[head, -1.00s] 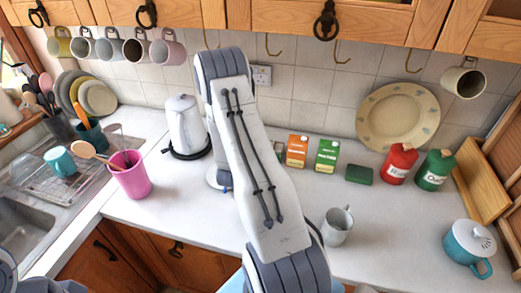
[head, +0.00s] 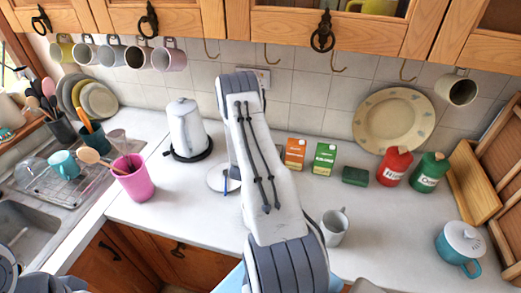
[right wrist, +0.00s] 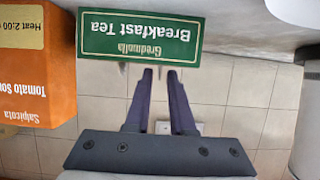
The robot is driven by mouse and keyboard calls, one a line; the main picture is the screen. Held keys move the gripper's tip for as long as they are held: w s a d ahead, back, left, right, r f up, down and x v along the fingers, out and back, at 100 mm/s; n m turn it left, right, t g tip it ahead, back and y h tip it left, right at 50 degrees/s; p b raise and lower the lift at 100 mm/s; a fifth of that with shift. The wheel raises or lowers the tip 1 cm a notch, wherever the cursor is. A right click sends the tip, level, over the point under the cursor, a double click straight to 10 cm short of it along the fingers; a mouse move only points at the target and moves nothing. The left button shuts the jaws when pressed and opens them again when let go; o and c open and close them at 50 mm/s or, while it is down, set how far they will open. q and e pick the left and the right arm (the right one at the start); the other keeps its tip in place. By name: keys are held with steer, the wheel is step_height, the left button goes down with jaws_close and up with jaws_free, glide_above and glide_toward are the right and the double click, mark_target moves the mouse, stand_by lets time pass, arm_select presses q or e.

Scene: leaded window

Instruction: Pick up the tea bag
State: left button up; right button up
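No tea bag can be made out in either view. A green Breakfast Tea box (right wrist: 141,38) shows upside down at the top of the right wrist view; my arm hides that spot in the head view. My right gripper (right wrist: 160,72) has its two fingers apart, with bare tile showing between them. The fingertips reach to the edge of the tea box in the picture; I cannot tell whether they touch it. In the head view my right arm covers its own gripper. My left gripper is out of view; only part of my left arm shows at the lower left.
An orange tomato soup carton (right wrist: 36,65) stands beside the tea box. Orange (head: 295,153) and green (head: 324,158) cartons, a dark green block (head: 355,176) and red (head: 394,166) and green (head: 429,172) canisters line the wall. A grey mug (head: 334,229) stands right of my arm; a kettle (head: 187,130) left.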

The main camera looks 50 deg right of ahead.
jaws_close()
steer(key=shift+r, duration=0.1)
